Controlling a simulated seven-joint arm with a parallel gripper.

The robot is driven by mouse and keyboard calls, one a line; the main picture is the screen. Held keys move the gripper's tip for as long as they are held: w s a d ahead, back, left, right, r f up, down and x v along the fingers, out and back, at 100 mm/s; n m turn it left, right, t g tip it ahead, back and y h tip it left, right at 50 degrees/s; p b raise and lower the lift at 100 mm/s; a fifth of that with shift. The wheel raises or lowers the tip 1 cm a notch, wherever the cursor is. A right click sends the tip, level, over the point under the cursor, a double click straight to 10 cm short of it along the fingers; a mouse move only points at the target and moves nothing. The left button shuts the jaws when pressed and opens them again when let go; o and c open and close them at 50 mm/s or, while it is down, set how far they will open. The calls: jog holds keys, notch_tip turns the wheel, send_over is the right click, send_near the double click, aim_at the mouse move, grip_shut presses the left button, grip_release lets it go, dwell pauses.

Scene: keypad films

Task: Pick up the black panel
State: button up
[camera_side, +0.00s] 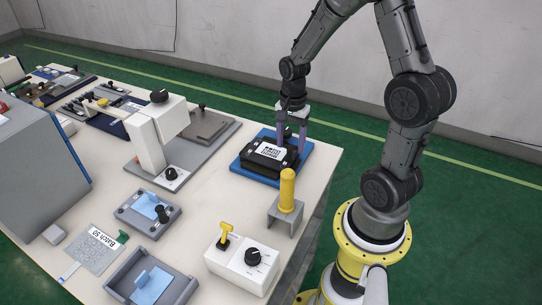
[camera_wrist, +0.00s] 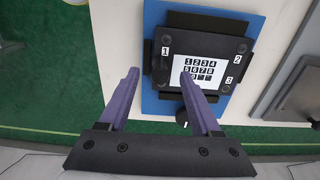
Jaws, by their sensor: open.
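The black panel (camera_side: 258,159) lies on a blue base on the table, with a white keypad label on its top. In the wrist view the panel (camera_wrist: 222,31) shows numbered tags 1, 2 and 3 near its corners and a keypad label (camera_wrist: 203,72) in its middle. My gripper (camera_side: 291,143) is at the panel's right end in the side view. In the wrist view my gripper (camera_wrist: 160,82) has two purple fingers spread apart with nothing between them. The right fingertip overlaps the keypad label's edge; the left is over the pale table. I cannot tell whether the fingers touch the panel.
The blue base (camera_side: 315,158) surrounds the panel. A yellow cylinder on a grey stand (camera_side: 287,190) is in front of it. A white box with a black knob and yellow handle (camera_side: 241,262) stands nearer. A white press-like device (camera_side: 150,145) is to the left.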

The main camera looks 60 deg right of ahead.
jog(key=shift+f, duration=1.15)
grip_shut()
dwell(0.5)
